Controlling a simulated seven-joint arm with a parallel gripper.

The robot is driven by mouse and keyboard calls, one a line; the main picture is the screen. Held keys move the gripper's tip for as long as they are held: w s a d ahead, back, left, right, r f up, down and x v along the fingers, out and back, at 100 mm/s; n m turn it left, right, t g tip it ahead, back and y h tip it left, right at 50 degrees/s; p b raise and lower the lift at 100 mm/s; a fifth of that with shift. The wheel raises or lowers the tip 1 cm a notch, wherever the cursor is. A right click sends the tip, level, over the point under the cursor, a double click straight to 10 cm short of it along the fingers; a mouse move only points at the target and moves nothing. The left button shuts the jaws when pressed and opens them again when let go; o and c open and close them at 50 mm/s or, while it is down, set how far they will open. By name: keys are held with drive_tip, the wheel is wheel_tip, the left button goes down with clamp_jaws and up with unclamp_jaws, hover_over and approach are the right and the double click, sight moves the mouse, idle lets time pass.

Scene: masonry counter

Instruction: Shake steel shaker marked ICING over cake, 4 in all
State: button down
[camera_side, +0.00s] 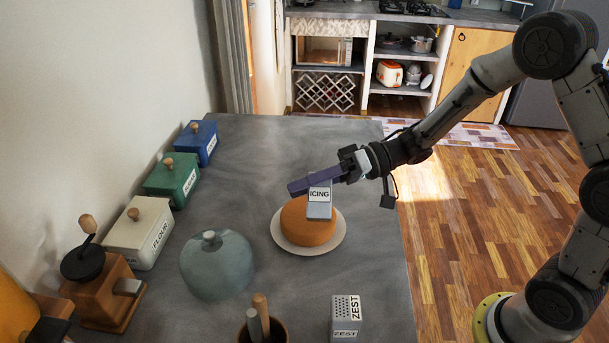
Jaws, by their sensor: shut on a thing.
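The steel shaker marked ICING (319,207) is in my gripper (318,182), which is shut on its upper part. The shaker's label faces the camera and reads upright. It shows in front of the orange-brown round cake (300,228), at or just above its top right side; I cannot tell whether they touch. The cake sits on a pale round plate (285,245) near the right side of the counter. The gripper's fingers hide the shaker's top. The shaker's underside is not visible.
A box marked ZEST (345,318) stands at the front right. A grey-blue dome (216,266) is left of the cake. A FLOUR box (138,235), green box (172,180), blue box (196,143) and grinder (103,290) line the left. The far counter (290,140) is clear.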

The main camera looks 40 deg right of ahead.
drive_tip(key=m+y, duration=0.1)
drive_tip(key=m, duration=0.1)
drive_tip(key=m+y, duration=0.1)
drive_tip(key=m, duration=0.1)
drive_tip(key=shift+r, duration=0.4)
drive_tip(key=m+y, duration=0.1)
drive_tip(key=m, duration=0.1)
drive_tip(key=r+m+y, duration=0.1)
drive_tip(key=m, duration=0.2)
drive_tip(key=shift+s+a+r, duration=0.1)
drive_tip(key=shift+f, duration=1.55)
drive_tip(key=shift+r, duration=0.15)
wheel_tip(320, 180, up, 3)
drive_tip(key=shift+f, duration=0.1)
